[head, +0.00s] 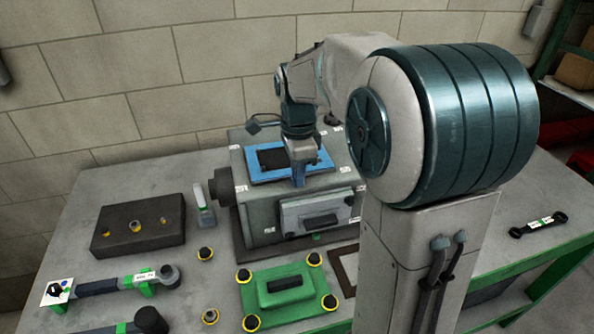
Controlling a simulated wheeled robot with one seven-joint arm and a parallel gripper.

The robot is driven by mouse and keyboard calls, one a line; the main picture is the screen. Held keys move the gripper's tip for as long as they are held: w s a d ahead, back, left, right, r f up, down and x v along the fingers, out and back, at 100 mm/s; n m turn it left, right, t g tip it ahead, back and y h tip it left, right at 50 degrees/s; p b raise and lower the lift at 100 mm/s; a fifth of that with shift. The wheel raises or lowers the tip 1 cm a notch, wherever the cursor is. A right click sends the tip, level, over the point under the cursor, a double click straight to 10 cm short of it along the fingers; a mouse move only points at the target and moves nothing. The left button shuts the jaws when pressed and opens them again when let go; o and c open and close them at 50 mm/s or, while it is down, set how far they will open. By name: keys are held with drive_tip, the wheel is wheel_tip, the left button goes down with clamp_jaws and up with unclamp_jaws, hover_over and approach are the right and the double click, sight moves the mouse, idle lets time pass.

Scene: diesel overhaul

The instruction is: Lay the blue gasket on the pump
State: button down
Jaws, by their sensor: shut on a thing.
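The pump (262,205) is a grey box-shaped housing on the bench in the head view, with a dark round stub on its left side. The blue gasket (266,177), a flat rectangular frame, is at the pump's top face, around a dark area that shows through its middle. My gripper (299,180) points down at the gasket's right part and is shut on it. The fingers hide part of the gasket's right side. I cannot tell whether the gasket touches the pump's top or is just above it.
A green cover plate (288,292) with yellow-ringed bolts lies in front of the pump. A dark brown frame (345,278) lies right of it. A dark block with holes (137,228) and a long-handled tool (110,285) are at left. A wrench (538,225) lies far right.

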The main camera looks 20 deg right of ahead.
drive_tip(key=c, duration=1.3)
unclamp_jaws()
drive_tip(key=shift+r, duration=0.1)
wheel_tip(320, 180, up, 14)
drive_tip(key=shift+f, duration=0.2)
